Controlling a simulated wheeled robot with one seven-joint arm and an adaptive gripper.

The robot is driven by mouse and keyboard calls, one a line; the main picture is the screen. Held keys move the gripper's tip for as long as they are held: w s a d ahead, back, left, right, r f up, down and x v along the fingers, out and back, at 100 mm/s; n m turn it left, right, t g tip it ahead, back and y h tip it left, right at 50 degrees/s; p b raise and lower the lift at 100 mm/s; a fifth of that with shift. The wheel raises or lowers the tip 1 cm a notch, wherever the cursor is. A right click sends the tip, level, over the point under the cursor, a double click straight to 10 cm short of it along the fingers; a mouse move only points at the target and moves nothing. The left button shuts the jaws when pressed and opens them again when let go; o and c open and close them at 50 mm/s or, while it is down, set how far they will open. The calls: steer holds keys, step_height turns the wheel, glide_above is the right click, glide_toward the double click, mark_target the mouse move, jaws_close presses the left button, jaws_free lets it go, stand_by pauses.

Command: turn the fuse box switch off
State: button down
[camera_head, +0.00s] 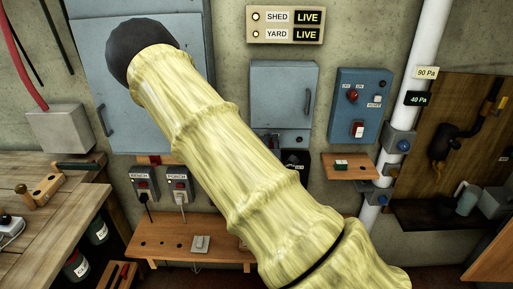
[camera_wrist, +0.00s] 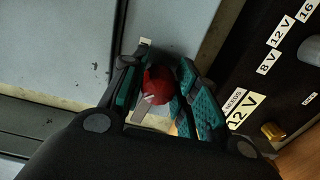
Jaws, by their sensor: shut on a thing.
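In the wrist view my gripper (camera_wrist: 163,74) has its two teal-padded fingers on either side of a round red knob (camera_wrist: 157,86), closed on it. A pale metal strip shows above and below the knob. The knob sits in front of a grey-blue panel (camera_wrist: 60,60). In the head view my own arm hides my gripper and the knob. A grey-blue cabinet (camera_head: 283,95) with a handle hangs mid-wall, and a larger one (camera_head: 95,80) hangs at left. I cannot tell for certain which of them bears the knob.
A sign (camera_head: 285,24) reads SHED LIVE and YARD LIVE. A blue switch box (camera_head: 359,105) hangs right of the middle cabinet. A black panel (camera_wrist: 255,60) with voltage labels lies close right of my fingers. A wooden shelf (camera_head: 185,238) and workbench (camera_head: 50,225) stand below left.

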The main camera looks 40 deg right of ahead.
stand_by(0.4)
steer(key=c, duration=1.1)
jaws_free()
steer(key=v, duration=1.2)
